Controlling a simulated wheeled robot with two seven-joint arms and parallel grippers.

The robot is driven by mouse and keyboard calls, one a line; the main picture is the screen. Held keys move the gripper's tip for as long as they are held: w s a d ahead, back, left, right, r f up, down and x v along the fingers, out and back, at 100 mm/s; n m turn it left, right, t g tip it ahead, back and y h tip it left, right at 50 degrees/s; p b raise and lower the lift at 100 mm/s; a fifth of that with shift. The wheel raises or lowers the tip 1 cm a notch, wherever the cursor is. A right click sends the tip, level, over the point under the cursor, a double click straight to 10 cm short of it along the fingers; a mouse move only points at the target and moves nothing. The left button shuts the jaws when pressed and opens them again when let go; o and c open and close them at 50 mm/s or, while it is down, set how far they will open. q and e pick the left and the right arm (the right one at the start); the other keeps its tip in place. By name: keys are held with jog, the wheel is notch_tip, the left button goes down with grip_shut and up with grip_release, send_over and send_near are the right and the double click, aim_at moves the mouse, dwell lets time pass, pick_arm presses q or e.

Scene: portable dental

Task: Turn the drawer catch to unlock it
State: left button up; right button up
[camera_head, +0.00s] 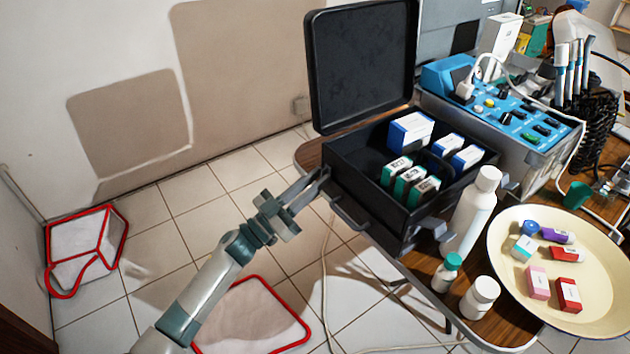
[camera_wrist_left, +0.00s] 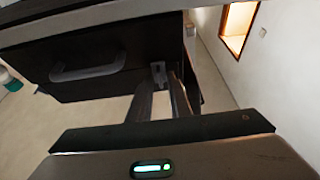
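The black case (camera_head: 365,200) stands open on the wooden table, its lid raised. Its front with a bar handle (camera_wrist_left: 90,72) fills the upper left of the left wrist view. A small grey metal catch (camera_wrist_left: 158,72) sits at the right end of that front. My left gripper (camera_head: 322,178) reaches the case's left corner in the head view, where the catch is hidden. In the left wrist view the two fingers (camera_wrist_left: 163,88) are a little apart, with their tips at the catch. Whether they touch it is unclear. My right gripper is not in view.
Small boxes lie inside the case (camera_head: 410,130). White bottles (camera_head: 472,215) and a cream tray (camera_head: 505,255) stand close to its right. A blue-topped control unit (camera_head: 510,110) is behind. Red-edged items (camera_head: 85,245) lie on the tiled floor; space left of the table is mostly free.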

pick_arm(q)
grip_shut()
